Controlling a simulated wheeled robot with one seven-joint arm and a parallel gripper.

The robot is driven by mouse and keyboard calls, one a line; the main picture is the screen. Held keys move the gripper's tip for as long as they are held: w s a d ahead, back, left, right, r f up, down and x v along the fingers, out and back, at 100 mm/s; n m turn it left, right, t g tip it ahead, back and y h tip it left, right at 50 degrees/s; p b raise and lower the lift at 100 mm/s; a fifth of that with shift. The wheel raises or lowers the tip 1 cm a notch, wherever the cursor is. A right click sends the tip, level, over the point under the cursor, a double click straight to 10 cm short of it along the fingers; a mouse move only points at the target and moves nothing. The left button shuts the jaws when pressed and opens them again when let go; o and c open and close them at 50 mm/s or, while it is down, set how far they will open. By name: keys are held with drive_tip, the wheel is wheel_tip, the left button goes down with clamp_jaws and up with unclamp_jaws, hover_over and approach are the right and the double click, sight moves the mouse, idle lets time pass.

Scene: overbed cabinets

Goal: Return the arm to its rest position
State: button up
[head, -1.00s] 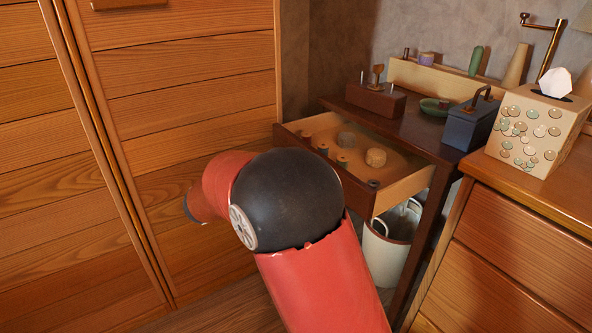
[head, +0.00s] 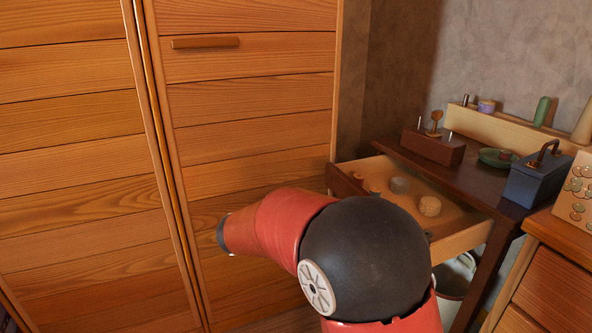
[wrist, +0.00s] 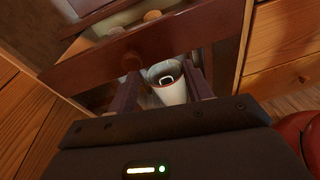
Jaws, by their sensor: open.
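My red arm with its large black joint reaches up from the bottom of the head view, its red link pointing left in front of the wooden cabinet doors. My gripper is outside the head view. In the wrist view my gripper (wrist: 163,76) is open, its two dark fingers apart with nothing held between them.
A desk drawer (head: 468,240) stands pulled out, holding several small round items. On the desk are a brown box (head: 432,148), a green dish (head: 497,158) and a blue box (head: 538,180). Tall cabinet doors (head: 250,120) fill the left. A wooden dresser (head: 548,290) stands at right.

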drive_tip(key=s+d+m+g+y, duration=0.2)
drive_tip(key=s+d+m+y, duration=0.2)
drive_tip(key=s+d, duration=0.25)
drive_tip(key=s+a+m+t+y+p, duration=0.2)
drive_tip(key=s+m+t+y, duration=0.1)
drive_tip(key=s+m+y, duration=0.8)
drive_tip(key=s+m, duration=0.4)
drive_tip(key=s, duration=0.2)
drive_tip(key=shift+a+f+m, duration=0.3)
drive_tip(key=shift+f+m, duration=0.1)
